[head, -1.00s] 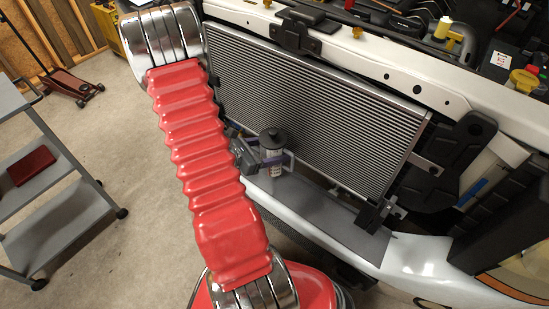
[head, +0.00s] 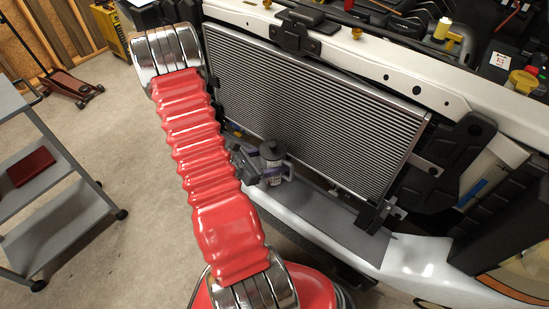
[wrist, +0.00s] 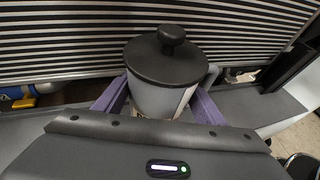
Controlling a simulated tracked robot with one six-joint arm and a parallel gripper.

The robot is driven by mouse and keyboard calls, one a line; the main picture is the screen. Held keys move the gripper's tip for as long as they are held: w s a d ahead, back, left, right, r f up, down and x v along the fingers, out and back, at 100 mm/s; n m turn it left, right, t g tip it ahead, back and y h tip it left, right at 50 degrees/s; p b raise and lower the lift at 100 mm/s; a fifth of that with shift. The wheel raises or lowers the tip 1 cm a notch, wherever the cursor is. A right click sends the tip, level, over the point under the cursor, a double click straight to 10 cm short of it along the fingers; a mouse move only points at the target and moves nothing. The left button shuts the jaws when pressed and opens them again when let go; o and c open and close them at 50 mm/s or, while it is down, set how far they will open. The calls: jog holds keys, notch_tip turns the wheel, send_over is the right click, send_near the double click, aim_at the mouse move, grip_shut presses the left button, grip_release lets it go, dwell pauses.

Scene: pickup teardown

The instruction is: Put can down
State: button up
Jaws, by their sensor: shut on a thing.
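The can (head: 272,170) has a dark lid and a pale body with a label. In the wrist view the can (wrist: 163,98) shows a black lid with a round knob. My gripper (head: 280,172) is shut on the can, with a purple finger on each side of it in the wrist view (wrist: 160,106). The can is close in front of the radiator (head: 310,105), near the grey ledge (head: 340,212) below it. The can's base is mostly hidden, so I cannot tell whether it touches the ledge.
The white bumper (head: 400,255) runs along the front of the ledge. A black bracket (head: 375,215) stands at the radiator's lower right. A grey cart (head: 60,215) with a red box (head: 31,166) is at the left. The ledge right of the can is clear.

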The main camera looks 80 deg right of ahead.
jog(key=shift+f, duration=0.2)
jog(key=o, duration=1.5)
jog(key=shift+c, duration=0.2)
jog(key=v, duration=1.2)
jog(key=shift+w+r, duration=0.1)
